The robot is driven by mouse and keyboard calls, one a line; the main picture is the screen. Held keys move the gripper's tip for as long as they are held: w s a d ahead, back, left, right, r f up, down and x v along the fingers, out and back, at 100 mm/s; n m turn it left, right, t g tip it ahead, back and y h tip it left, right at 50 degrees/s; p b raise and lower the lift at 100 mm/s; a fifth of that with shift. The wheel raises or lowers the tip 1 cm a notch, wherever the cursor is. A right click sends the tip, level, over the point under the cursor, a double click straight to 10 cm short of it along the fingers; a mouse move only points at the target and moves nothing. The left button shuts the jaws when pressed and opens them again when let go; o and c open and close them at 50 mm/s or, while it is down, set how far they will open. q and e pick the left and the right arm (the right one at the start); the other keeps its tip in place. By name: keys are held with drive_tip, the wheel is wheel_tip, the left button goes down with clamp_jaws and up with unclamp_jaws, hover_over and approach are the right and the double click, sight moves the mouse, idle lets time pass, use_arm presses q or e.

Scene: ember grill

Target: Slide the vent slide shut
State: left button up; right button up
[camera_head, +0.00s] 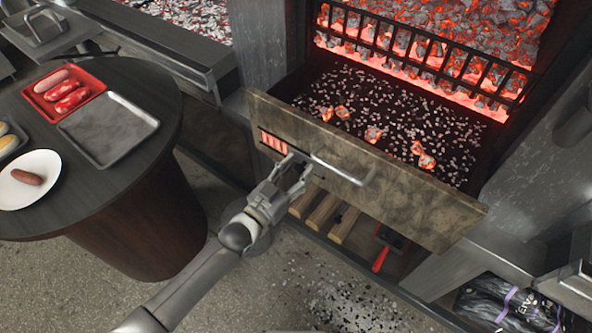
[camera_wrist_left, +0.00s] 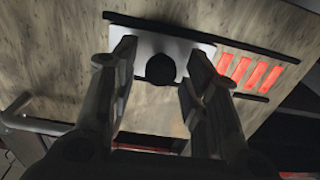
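The vent slide is a pale metal plate (camera_wrist_left: 147,43) with a round black knob (camera_wrist_left: 160,69), set between two dark rails on the drawer front. Several red-glowing vent slots (camera_wrist_left: 250,72) show uncovered to the right of the plate in the left wrist view. The slots also show in the head view (camera_head: 273,142), left of my left gripper (camera_head: 295,168). That gripper is open at the drawer front, its fingers (camera_wrist_left: 163,80) on either side of the knob with visible gaps. In the head view the gripper hides most of the slide. My right gripper is not in view.
The ash drawer (camera_head: 440,212) is pulled out, holding ash and glowing embers (camera_head: 373,134). Its bar handle (camera_head: 343,172) sits just right of my left gripper. A round table (camera_head: 150,165) with trays and a plate (camera_head: 45,195) stands at the left.

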use_arm(q)
clamp_jaws()
drive_tip(key=w+a+b, duration=0.1)
drive_tip(key=w+a, duration=0.3)
drive_tip(key=a, duration=0.1)
drive_tip(key=w+a+b, duration=0.1)
drive_tip(key=w+a, duration=0.1)
drive_tip(key=a, duration=0.1)
drive_tip(key=shift+f+b, duration=0.1)
drive_tip(key=shift+b, duration=0.2)
drive_tip(key=shift+a, duration=0.25)
drive_tip(key=shift+w, duration=0.1)
drive_tip(key=shift+o, duration=1)
unclamp_jaws()
drive_tip(key=shift+a, duration=0.1)
